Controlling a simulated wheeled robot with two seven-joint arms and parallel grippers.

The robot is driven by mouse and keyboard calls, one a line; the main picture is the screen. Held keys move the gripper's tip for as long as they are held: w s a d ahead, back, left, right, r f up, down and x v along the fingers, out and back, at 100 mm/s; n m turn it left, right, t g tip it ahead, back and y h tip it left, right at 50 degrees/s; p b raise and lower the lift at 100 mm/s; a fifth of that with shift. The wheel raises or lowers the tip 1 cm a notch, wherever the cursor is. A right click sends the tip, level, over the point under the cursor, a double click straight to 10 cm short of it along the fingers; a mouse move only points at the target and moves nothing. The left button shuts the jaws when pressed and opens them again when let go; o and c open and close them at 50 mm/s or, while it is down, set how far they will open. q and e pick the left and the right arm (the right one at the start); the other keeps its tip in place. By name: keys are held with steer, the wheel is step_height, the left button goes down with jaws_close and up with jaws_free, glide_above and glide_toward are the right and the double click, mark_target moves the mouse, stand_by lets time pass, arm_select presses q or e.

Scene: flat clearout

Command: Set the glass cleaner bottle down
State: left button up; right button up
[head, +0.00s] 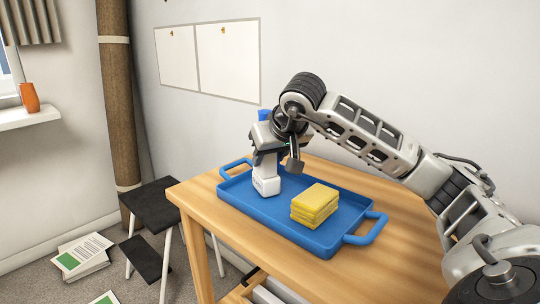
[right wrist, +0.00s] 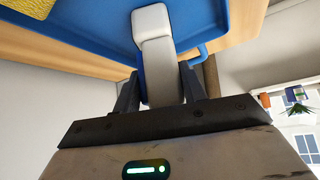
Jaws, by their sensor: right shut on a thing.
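The glass cleaner bottle (head: 266,185) is white with a blue top and stands upright at the far left end of the blue tray (head: 318,240). My right gripper (head: 264,158) is shut around its upper part. In the right wrist view the white bottle (right wrist: 155,45) lies between the two dark fingers, with its base against the blue of the tray (right wrist: 98,32). I cannot tell whether the base touches the tray floor. My left gripper is not in view.
Yellow sponges or cloths (head: 315,204) are stacked in the tray, right of the bottle. The tray is on a wooden table (head: 215,220). A dark stool (head: 150,205) stands to the left, near papers (head: 82,255) on the floor. A wall is behind the table.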

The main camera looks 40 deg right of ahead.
steer(key=o, duration=0.7)
steer(key=shift+f, duration=0.1)
steer(key=shift+r, duration=0.4)
arm_select(q)
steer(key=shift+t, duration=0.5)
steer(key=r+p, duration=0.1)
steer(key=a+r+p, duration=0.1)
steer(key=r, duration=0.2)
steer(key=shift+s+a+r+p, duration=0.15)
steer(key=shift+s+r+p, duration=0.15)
steer(key=shift+p, duration=0.1)
arm_select(e)
steer(key=v, duration=1.1)
steer(key=shift+s+a+r, duration=0.1)
steer(key=shift+s+r, duration=0.1)
steer(key=shift+s, duration=0.1)
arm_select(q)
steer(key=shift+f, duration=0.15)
